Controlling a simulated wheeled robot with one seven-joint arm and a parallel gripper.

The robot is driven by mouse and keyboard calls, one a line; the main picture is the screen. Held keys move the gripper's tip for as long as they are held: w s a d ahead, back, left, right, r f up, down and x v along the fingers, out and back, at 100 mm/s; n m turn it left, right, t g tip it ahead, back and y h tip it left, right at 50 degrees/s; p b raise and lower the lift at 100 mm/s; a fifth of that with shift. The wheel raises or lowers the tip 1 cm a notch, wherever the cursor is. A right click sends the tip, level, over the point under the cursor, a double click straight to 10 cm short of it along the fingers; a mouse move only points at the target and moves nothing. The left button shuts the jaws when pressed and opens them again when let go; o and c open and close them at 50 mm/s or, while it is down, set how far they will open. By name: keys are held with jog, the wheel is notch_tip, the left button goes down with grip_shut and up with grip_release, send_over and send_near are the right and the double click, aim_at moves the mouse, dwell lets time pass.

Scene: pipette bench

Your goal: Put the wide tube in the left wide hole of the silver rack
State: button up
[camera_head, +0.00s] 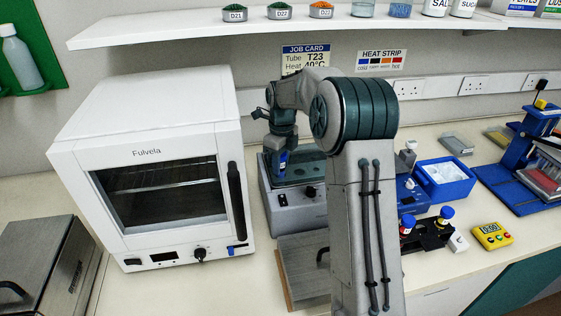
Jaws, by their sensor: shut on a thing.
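My gripper (281,150) points down over the left part of a grey water bath (292,199). It is shut on a small blue thing with a pale mark, which I take to be the wide tube (282,163). The tube looks about upright. I cannot tell whether its lower end is above the bath or inside it. No silver rack can be made out. My arm covers the right part of the bath and the bench behind it.
A white oven (150,170) stands close left of the bath. A shelf (190,29) runs above.

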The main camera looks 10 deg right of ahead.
jog(key=shift+f+b, duration=0.35)
jog(key=shift+f, duration=0.25)
jog(key=o, duration=1.1)
jog(key=shift+c, duration=0.2)
jog(key=shift+r, duration=0.1)
jog(key=r, duration=1.1)
jog(key=shift+w+d+r+b, duration=0.2)
jog(key=shift+w+r+b, duration=0.05)
jog(key=shift+r+b, duration=0.05)
jog(key=shift+r, duration=0.1)
